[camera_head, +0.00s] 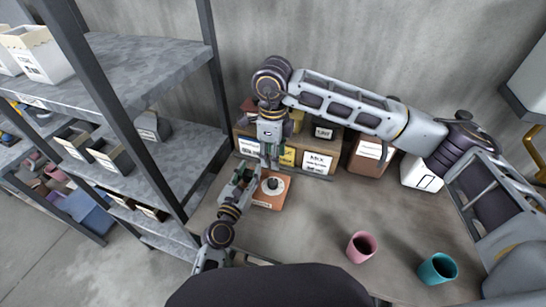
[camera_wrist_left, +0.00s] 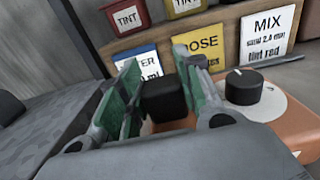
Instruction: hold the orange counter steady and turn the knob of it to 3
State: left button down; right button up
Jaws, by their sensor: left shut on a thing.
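The orange counter (camera_head: 268,203) stands on the table with a white dial and a dark knob (camera_head: 272,183) on its top. In the left wrist view the knob (camera_wrist_left: 243,86) has a white pointer mark; the dial's numbers cannot be read. My left gripper (camera_head: 250,178) is at the counter's left side.
A wooden box with labels including MIX (camera_head: 316,163) stands behind the counter. A pink cup (camera_head: 361,247) and a teal cup (camera_head: 437,268) stand at the front right. Grey shelving (camera_head: 140,75) is on the left. The middle of the table (camera_head: 345,210) is clear.

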pick_arm(q)
jog(key=c, duration=0.9)
grip_release()
jog(key=shift+v, duration=5.95)
jog(key=shift+a, duration=0.1)
